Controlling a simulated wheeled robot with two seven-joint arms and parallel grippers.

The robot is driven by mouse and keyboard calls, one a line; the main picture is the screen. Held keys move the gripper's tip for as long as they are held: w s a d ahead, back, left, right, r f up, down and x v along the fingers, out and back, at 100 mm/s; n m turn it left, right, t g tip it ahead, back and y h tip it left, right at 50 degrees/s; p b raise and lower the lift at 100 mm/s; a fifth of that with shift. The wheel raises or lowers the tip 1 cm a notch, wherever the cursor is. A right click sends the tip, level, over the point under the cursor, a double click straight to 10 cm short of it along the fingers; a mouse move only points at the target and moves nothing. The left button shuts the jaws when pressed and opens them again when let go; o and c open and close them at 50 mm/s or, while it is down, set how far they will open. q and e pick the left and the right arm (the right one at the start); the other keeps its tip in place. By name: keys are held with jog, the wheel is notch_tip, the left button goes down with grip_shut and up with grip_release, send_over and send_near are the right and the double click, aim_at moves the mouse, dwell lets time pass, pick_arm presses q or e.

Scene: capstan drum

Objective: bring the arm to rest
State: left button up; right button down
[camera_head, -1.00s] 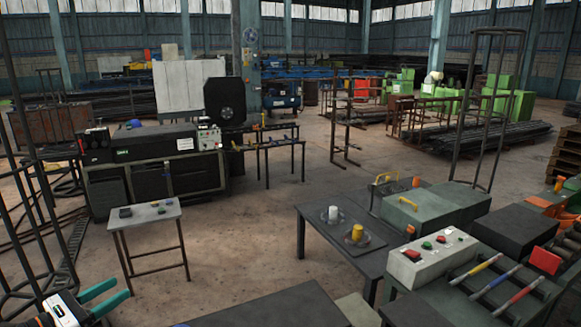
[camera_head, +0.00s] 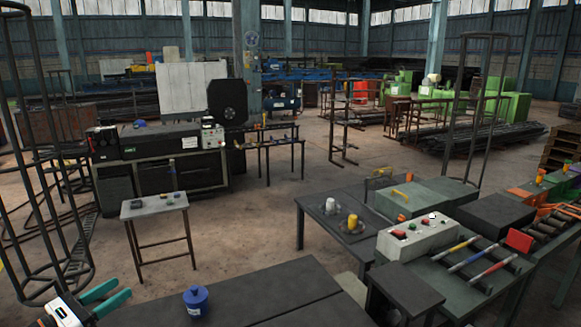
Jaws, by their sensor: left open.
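My left gripper (camera_head: 111,296) shows at the bottom left of the head view. Its two teal fingers are apart and nothing is between them. It is over or beside the left end of a dark table (camera_head: 262,296) in the foreground; the exact height cannot be told. A blue lidded pot (camera_head: 196,302) stands on that table to the right of the gripper, clearly apart from it. My right gripper is not in view.
A small grey table (camera_head: 154,206) with small items stands beyond the gripper. At right are a dark table (camera_head: 322,212) with a white and a yellow cylinder, a grey control box (camera_head: 417,239) and a rack of coloured-handled rods (camera_head: 463,256). Open floor lies between.

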pick_arm(q)
jog(key=s+d+f+n+g+y, duration=0.15)
jog(key=s+f+n+y, duration=0.45)
jog(key=n, duration=1)
jog(key=s+d+f+n+y, duration=0.35)
jog(key=f+n+y, duration=0.45)
jog(key=n, duration=0.7)
jog(key=s+d+f+n+g+h, duration=0.2)
jog(key=s+d+f+n+g, duration=0.25)
jog(key=s, duration=0.55)
jog(key=s+d+f+n+g+h, duration=0.2)
jog(key=s+d+f+n+g, duration=0.3)
jog(key=s, duration=0.4)
notch_tip(320, 180, down, 36)
jog(key=s+d+g+b, duration=0.1)
jog(key=s+g+b, duration=0.1)
jog(key=b, duration=0.8)
jog(key=s+a+f+b, duration=0.1)
jog(key=s+f+b, duration=0.2)
jog(key=s+f, duration=0.5)
jog(key=s+a+f+m+g+b, duration=0.1)
jog(key=s+f+b, duration=0.2)
jog(key=s+f, duration=0.5)
notch_tip(320, 180, down, 4)
jog(key=shift+a+f, duration=0.1)
jog(key=shift+a, duration=0.25)
jog(key=shift+c, duration=0.3)
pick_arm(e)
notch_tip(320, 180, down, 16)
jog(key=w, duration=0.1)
